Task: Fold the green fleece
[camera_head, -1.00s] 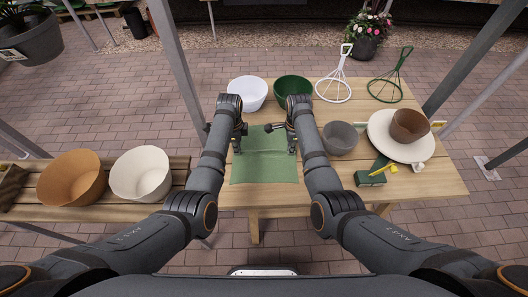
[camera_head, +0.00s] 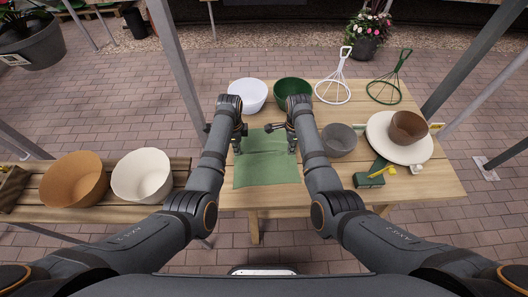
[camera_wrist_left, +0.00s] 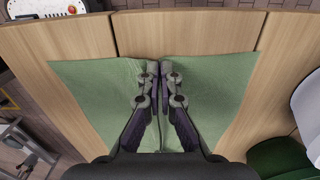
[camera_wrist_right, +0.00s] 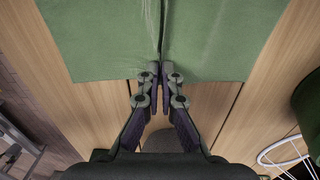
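The green fleece (camera_head: 266,172) lies spread on the wooden table, between my two arms. My left gripper (camera_head: 239,146) is at its left edge. In the left wrist view its fingertips (camera_wrist_left: 159,66) are close together on a narrow crease in the fleece (camera_wrist_left: 215,90). My right gripper (camera_head: 291,147) is at the right edge. In the right wrist view its fingertips (camera_wrist_right: 161,70) are closed on the same crease, which runs away up through the fleece (camera_wrist_right: 105,40). Both appear to pinch the cloth. My arms partly hide the fleece's sides in the head view.
A white basket (camera_head: 247,95) and a green basket (camera_head: 293,92) stand behind the fleece. Bare table (camera_head: 262,200) shows in front.

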